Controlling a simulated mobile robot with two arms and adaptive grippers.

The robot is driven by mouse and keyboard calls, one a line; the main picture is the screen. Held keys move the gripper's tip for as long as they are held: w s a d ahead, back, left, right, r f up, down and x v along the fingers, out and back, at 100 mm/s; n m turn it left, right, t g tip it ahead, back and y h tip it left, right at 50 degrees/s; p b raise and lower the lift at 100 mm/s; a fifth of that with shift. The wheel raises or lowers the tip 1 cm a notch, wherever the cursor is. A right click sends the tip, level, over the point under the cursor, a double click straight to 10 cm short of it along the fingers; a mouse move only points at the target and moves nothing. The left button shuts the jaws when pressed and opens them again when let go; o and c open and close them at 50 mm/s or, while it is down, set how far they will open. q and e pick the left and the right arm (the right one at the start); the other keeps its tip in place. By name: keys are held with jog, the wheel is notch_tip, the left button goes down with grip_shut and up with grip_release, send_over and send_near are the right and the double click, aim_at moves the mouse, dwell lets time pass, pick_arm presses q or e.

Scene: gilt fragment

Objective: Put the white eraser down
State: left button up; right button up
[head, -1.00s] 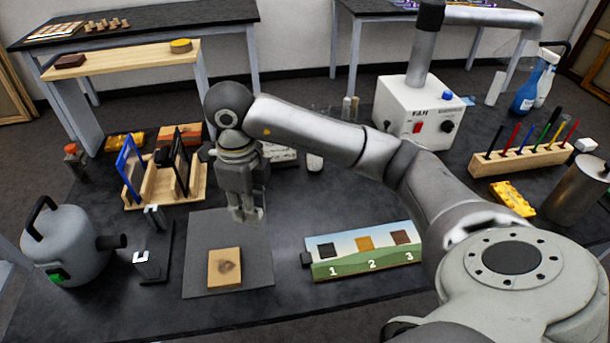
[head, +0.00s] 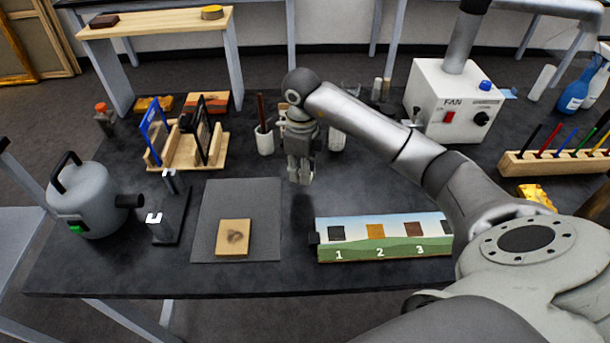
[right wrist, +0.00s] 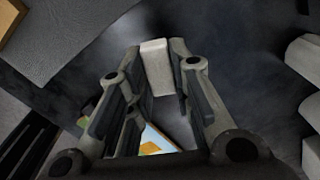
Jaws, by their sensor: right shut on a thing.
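The white eraser (right wrist: 157,66) is a pale block between the fingertips of my right gripper (head: 301,180) in the right wrist view. The gripper is shut on it. In the head view this gripper points down over the dark table, just right of the grey mat (head: 265,200) and behind the numbered panel. The eraser is small and hard to make out there. Dark tabletop shows beneath it; I cannot tell the exact gap. My left gripper is not in view.
A wooden block (head: 233,238) lies on the mat. The numbered panel (head: 385,250) stands in front of the gripper. A cup (head: 264,142) and a wooden rack (head: 210,155) are behind left, the white fan box (head: 450,100) behind right. Bare table surrounds the gripper's spot.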

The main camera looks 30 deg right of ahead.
aim_at(305, 187)
jog(key=shift+w+d+f, duration=0.25)
jog(key=shift+d+f, duration=0.1)
jog(key=shift+f, duration=0.15)
jog(key=f, duration=0.1)
jog(key=f+p, duration=0.1)
jog(key=f, duration=0.1)
jog(key=shift+d+f+p, duration=0.1)
jog(key=shift+d+p, duration=0.15)
jog(key=shift+p, duration=0.15)
jog(key=shift+w+f, duration=0.1)
jog(key=shift+f, duration=0.15)
jog(key=shift+f, duration=0.1)
jog(key=shift+f, duration=0.15)
jog(key=o, duration=0.9)
